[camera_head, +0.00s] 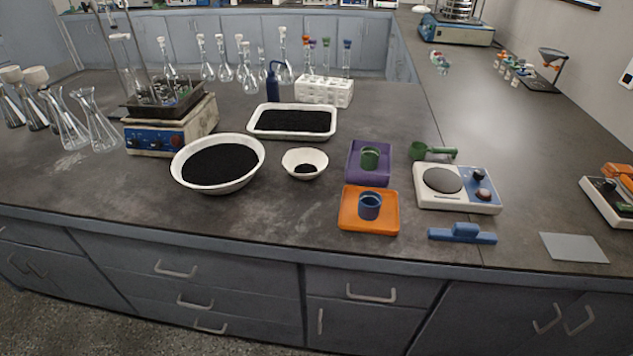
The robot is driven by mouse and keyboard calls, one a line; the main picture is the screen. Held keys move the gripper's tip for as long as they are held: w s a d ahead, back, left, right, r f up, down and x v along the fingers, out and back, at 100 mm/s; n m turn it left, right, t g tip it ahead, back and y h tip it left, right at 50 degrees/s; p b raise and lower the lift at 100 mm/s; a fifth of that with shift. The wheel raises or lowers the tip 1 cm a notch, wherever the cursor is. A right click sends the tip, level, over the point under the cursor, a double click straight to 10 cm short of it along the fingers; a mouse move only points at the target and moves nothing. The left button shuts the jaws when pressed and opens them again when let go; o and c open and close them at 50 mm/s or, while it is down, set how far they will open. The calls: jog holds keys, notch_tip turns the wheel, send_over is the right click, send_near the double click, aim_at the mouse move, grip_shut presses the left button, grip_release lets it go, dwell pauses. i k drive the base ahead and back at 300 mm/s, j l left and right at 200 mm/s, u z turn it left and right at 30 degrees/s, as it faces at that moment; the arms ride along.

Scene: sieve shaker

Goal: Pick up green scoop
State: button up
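The green scoop (420,151) lies on the dark bench top, right of the middle of the head view. Its round cup is at the left and its short handle points right. It lies just behind the white device with the round grey plate (457,187) and to the right of the purple tray (383,149). Nothing visibly covers the scoop. My gripper is not in this view.
A green cup (370,158) stands in the purple tray, and a blue cup (370,205) stands in the orange tray (352,222). A blue tool (462,233) lies near the front edge. Bowls of black grains stand at the left. The bench behind the scoop is clear.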

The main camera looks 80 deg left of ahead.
aim_at(433, 151)
jog(key=u, duration=2.7)
